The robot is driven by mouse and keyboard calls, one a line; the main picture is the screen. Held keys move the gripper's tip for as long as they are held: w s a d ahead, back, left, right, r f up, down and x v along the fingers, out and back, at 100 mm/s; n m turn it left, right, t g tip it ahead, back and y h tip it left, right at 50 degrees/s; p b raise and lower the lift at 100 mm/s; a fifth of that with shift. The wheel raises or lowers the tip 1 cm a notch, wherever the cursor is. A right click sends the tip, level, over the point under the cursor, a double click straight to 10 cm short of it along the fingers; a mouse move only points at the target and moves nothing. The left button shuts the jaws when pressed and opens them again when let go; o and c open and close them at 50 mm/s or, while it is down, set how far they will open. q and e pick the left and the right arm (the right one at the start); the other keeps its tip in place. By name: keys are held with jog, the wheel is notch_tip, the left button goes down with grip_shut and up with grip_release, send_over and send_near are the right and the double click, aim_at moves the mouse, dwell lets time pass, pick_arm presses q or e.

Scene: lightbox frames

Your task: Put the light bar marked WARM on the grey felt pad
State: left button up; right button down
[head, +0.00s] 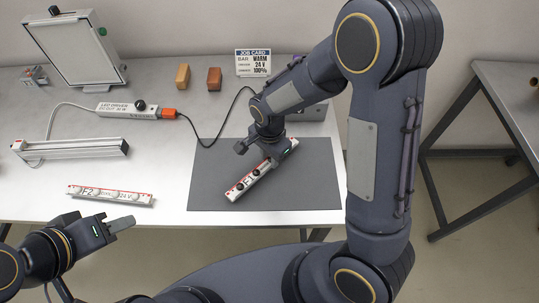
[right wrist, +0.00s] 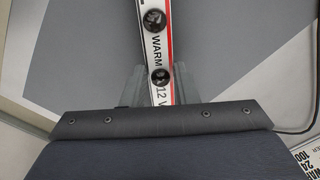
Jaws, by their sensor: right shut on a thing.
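The grey felt pad (head: 210,175) lies flat near the table's front edge. My right gripper (head: 262,160) is shut on a white and red light bar (head: 247,184) with black knobs, over the pad. In the head view this bar reads F1; in the right wrist view the bar (right wrist: 155,42) reads WARM and 12 V, between the fingers of my right gripper (right wrist: 160,82). I cannot tell whether it touches the pad. A second light bar (head: 110,195), marked F2 and 24 V, lies left of the pad. My left gripper (head: 128,223) is in front of that bar, apart from it; its finger gap is unclear.
A job card (head: 253,63) reading WARM, 24 V, 100% stands at the back. An LED driver (head: 127,110) has an orange plug and black cable running behind the pad. A white rail fixture (head: 70,149), a tilted panel (head: 75,50) and two small blocks (head: 183,77) stand around.

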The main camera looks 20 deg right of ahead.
aim_at(269, 160)
jog(key=shift+f, duration=0.2)
jog(key=shift+f+b, duration=0.15)
jog(key=shift+b, duration=0.15)
jog(key=c, duration=1.1)
grip_release()
jog(key=shift+c, duration=0.2)
notch_tip(269, 160, up, 12)
jog(key=r, duration=0.1)
jog(key=s+d+r+n+t+y, duration=0.2)
jog(key=s+n, duration=0.3)
jog(key=s, duration=0.3)
jog(key=s+d+r+n+t+y, duration=0.1)
jog(key=s+d+r+n+t, duration=0.2)
jog(key=s, duration=0.6)
jog(key=shift+s+d+r+n+t+y, duration=0.2)
jog(key=shift+d+r+n+t+y, duration=0.15)
jog(key=shift+d+n, duration=0.9)
